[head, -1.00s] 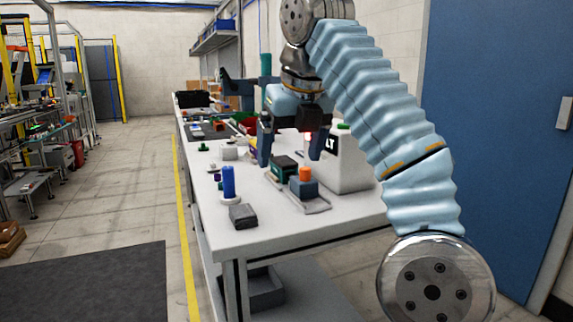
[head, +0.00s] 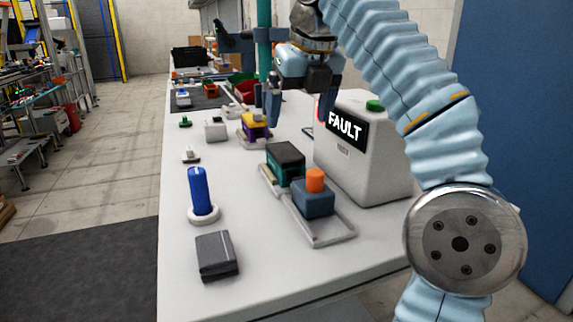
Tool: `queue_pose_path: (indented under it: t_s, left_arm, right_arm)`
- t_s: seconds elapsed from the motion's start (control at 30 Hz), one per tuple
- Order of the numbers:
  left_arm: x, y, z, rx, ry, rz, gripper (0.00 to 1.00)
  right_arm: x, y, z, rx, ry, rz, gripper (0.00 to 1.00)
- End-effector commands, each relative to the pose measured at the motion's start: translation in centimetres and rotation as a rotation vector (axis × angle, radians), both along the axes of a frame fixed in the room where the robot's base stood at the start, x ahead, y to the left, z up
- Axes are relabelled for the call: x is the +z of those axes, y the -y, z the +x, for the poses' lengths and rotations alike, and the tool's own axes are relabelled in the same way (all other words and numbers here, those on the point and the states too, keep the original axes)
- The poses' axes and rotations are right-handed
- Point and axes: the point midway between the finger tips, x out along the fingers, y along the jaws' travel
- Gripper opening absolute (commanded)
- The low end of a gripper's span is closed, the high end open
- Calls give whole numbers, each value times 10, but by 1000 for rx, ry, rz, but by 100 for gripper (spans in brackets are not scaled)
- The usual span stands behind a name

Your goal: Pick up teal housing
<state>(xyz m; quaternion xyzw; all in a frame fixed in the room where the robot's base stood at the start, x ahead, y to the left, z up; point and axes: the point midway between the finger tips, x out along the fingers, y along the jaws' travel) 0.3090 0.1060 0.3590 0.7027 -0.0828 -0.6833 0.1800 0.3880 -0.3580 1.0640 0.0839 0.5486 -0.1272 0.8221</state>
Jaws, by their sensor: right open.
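The teal housing (head: 286,163) is a dark box with a teal-green side, seated on a small pallet fixture (head: 267,182) in the middle of the white table. My right gripper (head: 299,112) is open and empty. It hangs in the picture above and behind the housing, beside the FAULT box, and is apart from the housing. My left gripper does not show.
A grey tray (head: 334,232) with a blue-grey block and orange cap (head: 315,181) stands just right of the housing. The FAULT box (head: 365,160) stands behind right. A blue cylinder (head: 199,190) and a dark grey box (head: 217,255) stand front left. A purple-yellow part (head: 256,127) sits farther back.

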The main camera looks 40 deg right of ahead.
Motion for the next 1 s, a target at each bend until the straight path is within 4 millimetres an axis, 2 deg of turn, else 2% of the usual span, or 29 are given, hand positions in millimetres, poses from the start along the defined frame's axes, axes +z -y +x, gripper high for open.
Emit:
queue_pose_path:
  t_s: [0.2, 0.47, 0.7, 0.83, 1.0]
  left_arm:
    - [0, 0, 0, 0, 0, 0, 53]
    - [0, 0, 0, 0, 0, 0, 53]
    - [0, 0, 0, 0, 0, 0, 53]
    - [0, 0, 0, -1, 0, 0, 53]
    - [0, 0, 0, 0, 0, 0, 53]
  right_arm:
    - [-41, 6, 15, -3, -5, 0, 87]
    - [-64, 8, 25, -1, -2, 3, 87]
    - [-98, 11, 40, -3, -3, 1, 87]
    - [-106, 12, 44, -2, -1, 3, 87]
    - [-107, 12, 44, -2, 0, 2, 87]
